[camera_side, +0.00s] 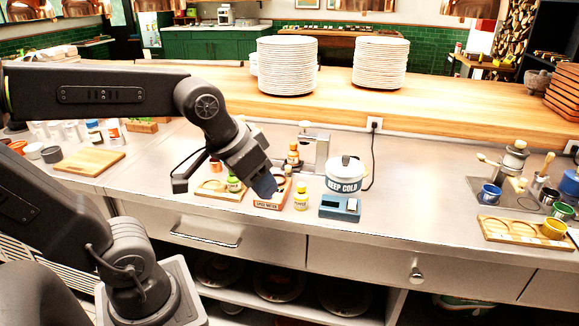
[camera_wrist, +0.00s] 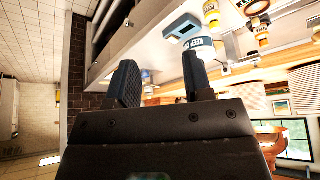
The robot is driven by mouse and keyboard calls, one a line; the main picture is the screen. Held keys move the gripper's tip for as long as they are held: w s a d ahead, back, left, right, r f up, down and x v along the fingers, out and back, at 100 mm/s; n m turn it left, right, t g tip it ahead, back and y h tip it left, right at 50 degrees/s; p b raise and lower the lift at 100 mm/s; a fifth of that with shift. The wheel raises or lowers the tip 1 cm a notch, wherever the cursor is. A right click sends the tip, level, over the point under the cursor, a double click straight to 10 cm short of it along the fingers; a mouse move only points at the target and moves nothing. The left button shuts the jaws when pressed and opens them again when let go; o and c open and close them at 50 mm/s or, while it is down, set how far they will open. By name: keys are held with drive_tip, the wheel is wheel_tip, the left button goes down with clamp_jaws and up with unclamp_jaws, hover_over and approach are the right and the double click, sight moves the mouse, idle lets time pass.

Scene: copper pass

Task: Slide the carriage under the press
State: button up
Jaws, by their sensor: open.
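My gripper (camera_side: 264,186) is in front of and above the small spice rack in the side view, pointing down and to the right. In the wrist view its two fingers (camera_wrist: 160,82) stand apart with nothing between them. A grey metal stand with an overhanging top (camera_side: 316,148) is behind the white jar; it may be the press, but I cannot be sure. A grey device with a side handle (camera_side: 512,160) on the right is another candidate. I cannot make out the carriage clearly in either view.
A wooden cup tray (camera_side: 513,231) lies at right. The counter (camera_side: 420,200) between is clear.

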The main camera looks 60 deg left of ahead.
drive_tip(key=w+a+n, duration=0.2)
drive_tip(key=w+a, duration=0.3)
drive_tip(key=w, duration=0.2)
drive_tip(key=n+g+y, duration=0.2)
drive_tip(key=n, duration=0.2)
approach(288, 166)
drive_tip(key=x, duration=1)
drive_tip(key=shift+s+d, duration=0.1)
clamp_jaws()
